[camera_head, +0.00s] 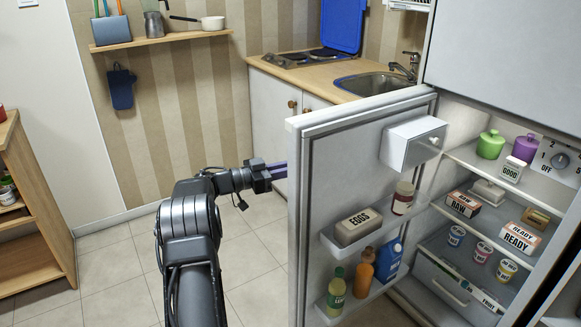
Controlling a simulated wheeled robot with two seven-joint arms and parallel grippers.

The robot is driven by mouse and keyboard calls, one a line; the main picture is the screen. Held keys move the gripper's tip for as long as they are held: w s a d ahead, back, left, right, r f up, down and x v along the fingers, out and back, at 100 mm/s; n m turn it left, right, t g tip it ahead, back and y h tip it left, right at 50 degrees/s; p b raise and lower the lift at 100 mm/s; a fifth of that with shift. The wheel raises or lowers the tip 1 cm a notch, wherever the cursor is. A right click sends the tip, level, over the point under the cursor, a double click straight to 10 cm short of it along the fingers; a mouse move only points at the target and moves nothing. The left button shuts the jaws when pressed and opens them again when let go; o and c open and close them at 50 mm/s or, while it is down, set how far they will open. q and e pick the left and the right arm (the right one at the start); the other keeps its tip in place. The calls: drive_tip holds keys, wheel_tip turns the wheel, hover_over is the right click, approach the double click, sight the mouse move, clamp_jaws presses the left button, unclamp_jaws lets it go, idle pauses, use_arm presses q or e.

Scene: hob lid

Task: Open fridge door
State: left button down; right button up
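The fridge door (347,185) stands wide open, swung out to the left, with its inner side facing me. The fridge interior (455,215) is exposed on the right. My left gripper (279,171) is at the door's free edge, on its outer side. Its fingertips are partly hidden behind the door, so I cannot tell whether they are open or shut, or whether they touch it. Any handle on the outer face is hidden. My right gripper is not in view.
Door shelves hold an egg box (358,227), a jar and several bottles. Fridge shelves hold several jars and boxes. Behind the door are a counter (318,75) with hob and sink (372,84). A wooden shelf unit (37,215) stands left; the tiled floor between is clear.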

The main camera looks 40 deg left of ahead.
use_arm(q)
drive_tip(key=shift+w+a, duration=0.15)
drive_tip(key=c, duration=1.6)
unclamp_jaws()
drive_tip(key=shift+c, duration=0.2)
drive_tip(key=v, duration=0.7)
drive_tip(key=shift+s+a+b, duration=0.15)
drive_tip(key=shift+s+b, duration=0.15)
drive_tip(key=shift+s, duration=0.05)
drive_tip(key=shift+f, duration=0.1)
